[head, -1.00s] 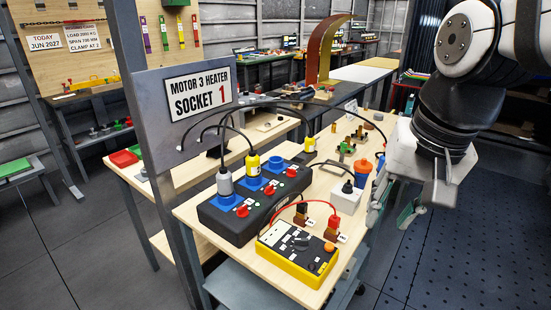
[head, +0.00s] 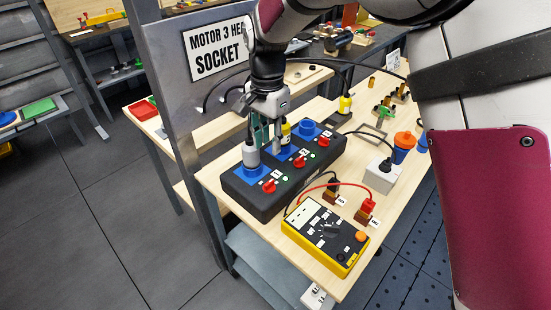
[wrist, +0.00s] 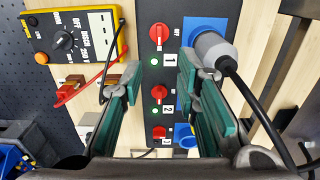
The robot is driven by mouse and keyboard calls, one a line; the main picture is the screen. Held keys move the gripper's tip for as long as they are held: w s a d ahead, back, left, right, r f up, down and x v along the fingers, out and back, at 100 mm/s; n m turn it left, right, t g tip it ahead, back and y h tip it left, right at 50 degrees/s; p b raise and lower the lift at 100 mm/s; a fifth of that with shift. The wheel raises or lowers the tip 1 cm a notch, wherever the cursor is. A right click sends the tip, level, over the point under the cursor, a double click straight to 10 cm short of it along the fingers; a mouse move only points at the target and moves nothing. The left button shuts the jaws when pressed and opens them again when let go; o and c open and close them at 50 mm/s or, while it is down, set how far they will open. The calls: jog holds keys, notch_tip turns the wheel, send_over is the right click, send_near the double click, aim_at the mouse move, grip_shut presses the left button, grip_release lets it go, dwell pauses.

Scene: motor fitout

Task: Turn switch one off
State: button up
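Switch one (head: 269,186) is a red rotary knob on the black socket box (head: 262,206). It is at the near left end of the row, beside the blue socket with the grey plug (head: 250,157). In the wrist view, switch one (wrist: 160,33) is at the top centre, with a label "1" and a lit green lamp by it. My gripper (head: 266,145) hangs above the box, fingers pointing down. In the wrist view, its teal-padded fingers (wrist: 158,78) are apart, with nothing between them. It touches no knob that I can see.
Switch two (wrist: 160,92) and switch three (wrist: 159,132) are in the same row. A yellow plug (head: 286,131) and cables stand close to my gripper. A yellow meter (head: 324,236) with red and black leads lies in front. The sign panel (head: 200,85) rises at the left.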

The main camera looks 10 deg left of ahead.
aim_at(270, 181)
notch_tip(270, 181, down, 13)
jog(key=shift+f+p, duration=0.2)
jog(key=shift+p, duration=0.55)
grip_shut()
